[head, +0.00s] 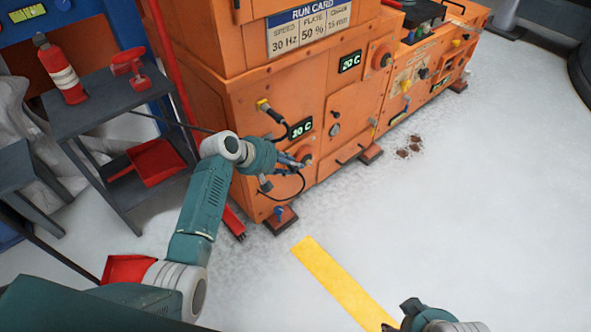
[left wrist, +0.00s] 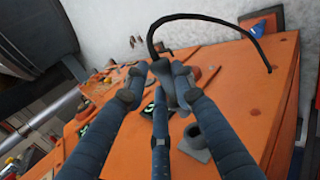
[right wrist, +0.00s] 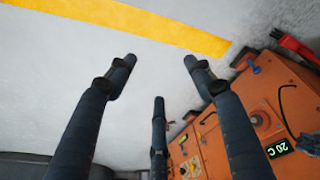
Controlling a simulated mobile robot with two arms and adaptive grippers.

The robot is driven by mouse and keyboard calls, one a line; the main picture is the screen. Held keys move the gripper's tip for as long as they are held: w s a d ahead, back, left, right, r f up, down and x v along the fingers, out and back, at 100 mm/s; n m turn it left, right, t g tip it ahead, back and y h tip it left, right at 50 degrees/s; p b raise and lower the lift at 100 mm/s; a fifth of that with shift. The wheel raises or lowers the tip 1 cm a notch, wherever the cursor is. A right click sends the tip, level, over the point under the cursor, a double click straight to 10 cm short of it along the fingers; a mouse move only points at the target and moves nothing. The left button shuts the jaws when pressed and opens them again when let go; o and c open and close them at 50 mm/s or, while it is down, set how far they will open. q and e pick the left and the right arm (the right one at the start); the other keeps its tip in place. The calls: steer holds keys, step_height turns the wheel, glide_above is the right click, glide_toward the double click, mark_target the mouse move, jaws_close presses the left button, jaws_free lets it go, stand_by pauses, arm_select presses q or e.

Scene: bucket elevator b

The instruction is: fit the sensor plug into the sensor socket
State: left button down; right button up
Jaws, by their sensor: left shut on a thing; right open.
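My left gripper (head: 292,160) is in front of the orange machine's lower panel. In the left wrist view its fingers (left wrist: 170,70) are closed around a small grey plug (left wrist: 183,97), partly hidden by them. A black cable (left wrist: 225,27) arcs from the plug to the right. A grey round fitting on a square base (left wrist: 205,134), which looks like the sensor socket, is on the orange panel, apart from the plug. A grey fitting (head: 265,184) also shows below the gripper in the head view. My right gripper (right wrist: 160,62) is open and empty above the floor.
The orange machine (head: 348,105) has displays, knobs and feet that jut out. A dark cart (head: 95,112) with a red bottle (head: 62,72) and red tray (head: 155,162) stands at left. Brown debris (head: 408,150) and a yellow stripe (head: 335,280) lie on the pale, otherwise open floor.

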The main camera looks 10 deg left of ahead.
arm_select(q)
steer(key=shift+w+a+b, duration=0.3)
steer(key=shift+w+a, duration=0.55)
steer(key=shift+a, duration=0.2)
arm_select(e)
steer(key=shift+v, duration=1.5)
arm_select(q)
steer(key=shift+p, duration=0.35)
arm_select(e)
steer(key=shift+x, duration=1.85)
steer(key=shift+s+a, duration=0.1)
steer(key=shift+s, duration=0.05)
steer(key=shift+r, duration=0.1)
